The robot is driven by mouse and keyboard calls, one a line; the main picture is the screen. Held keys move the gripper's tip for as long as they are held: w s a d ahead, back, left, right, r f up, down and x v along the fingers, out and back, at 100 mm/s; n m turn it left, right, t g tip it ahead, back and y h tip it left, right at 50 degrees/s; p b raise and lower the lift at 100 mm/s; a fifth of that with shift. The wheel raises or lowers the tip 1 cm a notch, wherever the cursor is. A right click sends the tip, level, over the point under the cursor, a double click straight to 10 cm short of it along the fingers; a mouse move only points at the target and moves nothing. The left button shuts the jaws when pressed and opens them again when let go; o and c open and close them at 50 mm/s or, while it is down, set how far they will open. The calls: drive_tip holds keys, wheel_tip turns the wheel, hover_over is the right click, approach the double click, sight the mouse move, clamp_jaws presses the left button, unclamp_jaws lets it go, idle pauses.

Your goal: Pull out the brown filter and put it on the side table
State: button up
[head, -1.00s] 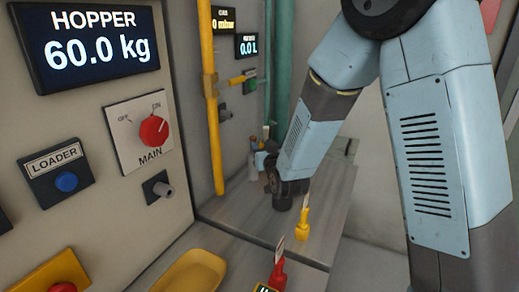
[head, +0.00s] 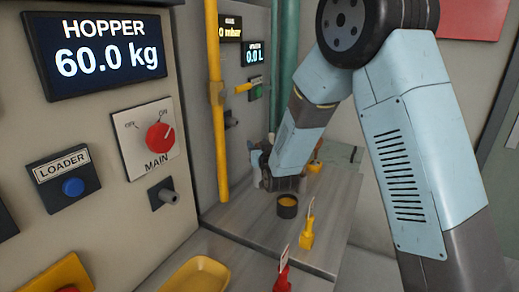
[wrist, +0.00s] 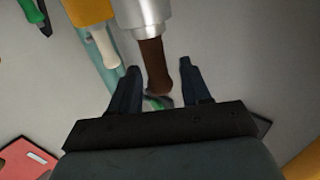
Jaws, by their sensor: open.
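The brown filter (wrist: 155,70) is a dark brown cylinder in the wrist view. It sticks out of a silver metal housing (wrist: 143,16). My gripper (wrist: 158,78) is open, with one dark finger on each side of the filter and a visible gap to each. In the head view my gripper is at the far end of my arm, over the back of the grey bench, mostly hidden by the arm. The filter cannot be made out there. I cannot tell for sure which surface is the side table.
A dark cup (head: 287,207) with yellow inside stands on the bench near a yellow tagged item (head: 307,236). A red tagged item (head: 281,276) and a yellow tray (head: 196,276) are nearer. A yellow pipe (head: 216,120) and control panel (head: 110,210) stand left.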

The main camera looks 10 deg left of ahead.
clamp_jaws()
idle(0.4)
drive_tip(key=shift+r, duration=0.75)
idle(0.6)
wheel_tip(320, 180, up, 12)
drive_tip(key=shift+f, duration=0.15)
idle(3.0)
drive_tip(key=shift+r, duration=0.2)
idle(0.3)
drive_tip(key=shift+r, duration=1.85)
